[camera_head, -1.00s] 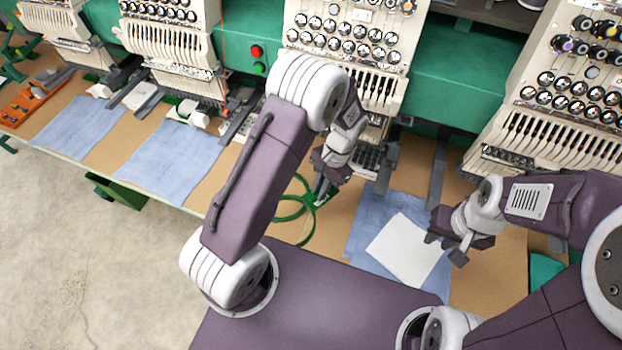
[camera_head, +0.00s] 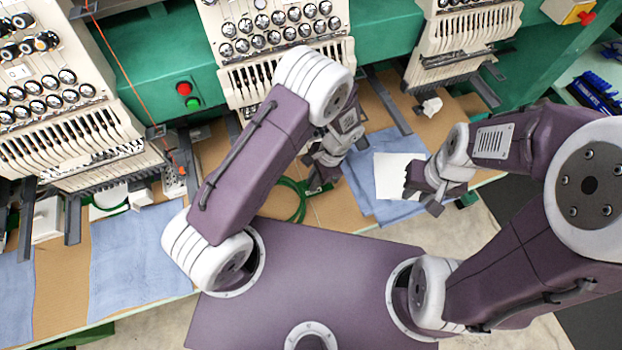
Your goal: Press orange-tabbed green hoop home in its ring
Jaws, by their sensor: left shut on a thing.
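A green hoop (camera_head: 303,207) shows as a thin arc below my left gripper, partly hidden by my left arm. My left gripper (camera_head: 320,183) is shut, with the hoop at its fingertips over the brown table. The gripper's own links hide much of the grip. I cannot make out an orange tab or the ring. My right gripper (camera_head: 424,198) has its fingers apart and looks empty. It is at the right edge of a white sheet (camera_head: 393,176) lying on blue cloth (camera_head: 372,150).
Embroidery machine heads (camera_head: 275,45) line the green wall beam (camera_head: 180,60) at the back. Dark machine arms (camera_head: 386,103) reach out over the brown table (camera_head: 330,208). Another blue cloth (camera_head: 135,255) lies at the left. A yellow box with a red knob (camera_head: 588,17) is at the top right.

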